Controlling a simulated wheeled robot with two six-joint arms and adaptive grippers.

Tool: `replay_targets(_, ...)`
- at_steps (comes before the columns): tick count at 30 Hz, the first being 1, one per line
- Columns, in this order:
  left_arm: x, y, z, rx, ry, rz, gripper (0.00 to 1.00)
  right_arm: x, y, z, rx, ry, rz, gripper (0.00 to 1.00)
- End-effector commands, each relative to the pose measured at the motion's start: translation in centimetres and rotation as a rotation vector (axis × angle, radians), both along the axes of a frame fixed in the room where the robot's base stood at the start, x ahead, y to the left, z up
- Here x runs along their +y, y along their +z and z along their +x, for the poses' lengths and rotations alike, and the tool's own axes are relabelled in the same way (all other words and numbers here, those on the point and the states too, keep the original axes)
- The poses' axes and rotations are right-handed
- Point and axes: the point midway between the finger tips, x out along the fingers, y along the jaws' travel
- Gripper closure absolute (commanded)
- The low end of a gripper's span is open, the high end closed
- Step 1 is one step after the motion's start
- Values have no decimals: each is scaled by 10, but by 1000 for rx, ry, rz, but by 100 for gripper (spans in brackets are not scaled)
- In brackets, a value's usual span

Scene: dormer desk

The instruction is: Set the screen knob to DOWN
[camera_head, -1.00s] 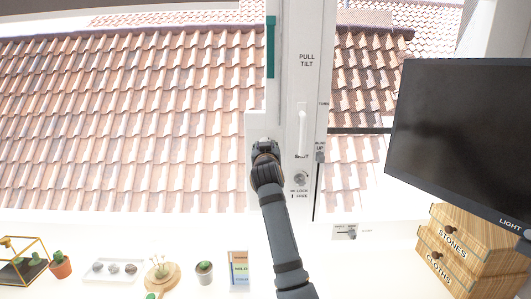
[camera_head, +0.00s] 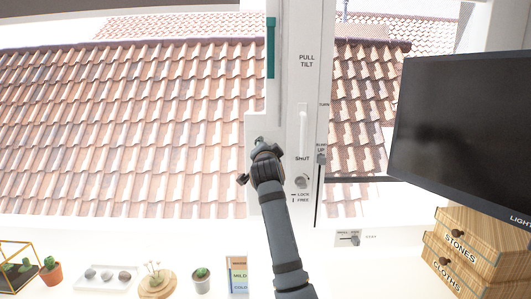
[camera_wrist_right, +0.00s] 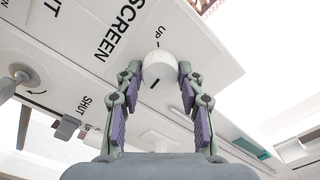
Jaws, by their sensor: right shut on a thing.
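The screen knob (camera_wrist_right: 159,68) is a round white knob on the white window frame, below the large word SCREEN in the right wrist view. The word UP stands beside it with a short dark tick, and another dark tick lies on the opposite side. I cannot tell which way the knob points. My right gripper (camera_wrist_right: 159,75) is shut on the knob, one fingertip on each side. In the head view my right gripper (camera_head: 262,145) reaches the frame and hides the knob. The DOWN label is not readable. My left gripper is not in view.
Right of my gripper are the window handle (camera_head: 303,135), a round lock (camera_head: 301,182) and a blind slider (camera_head: 321,158). A monitor (camera_head: 465,135) and wooden drawers (camera_head: 470,250) stand at right. Small plants, a stone tray (camera_head: 106,278) and a card (camera_head: 238,274) line the sill.

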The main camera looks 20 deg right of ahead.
Motion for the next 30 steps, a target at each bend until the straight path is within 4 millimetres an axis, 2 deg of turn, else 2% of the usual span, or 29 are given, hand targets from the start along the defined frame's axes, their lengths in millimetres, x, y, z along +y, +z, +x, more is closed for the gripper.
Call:
replay_targets(18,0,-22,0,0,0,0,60,0,-1,0,-158,0,551,93)
replay_targets(30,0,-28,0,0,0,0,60,0,-1,0,-227,-1,792,93)
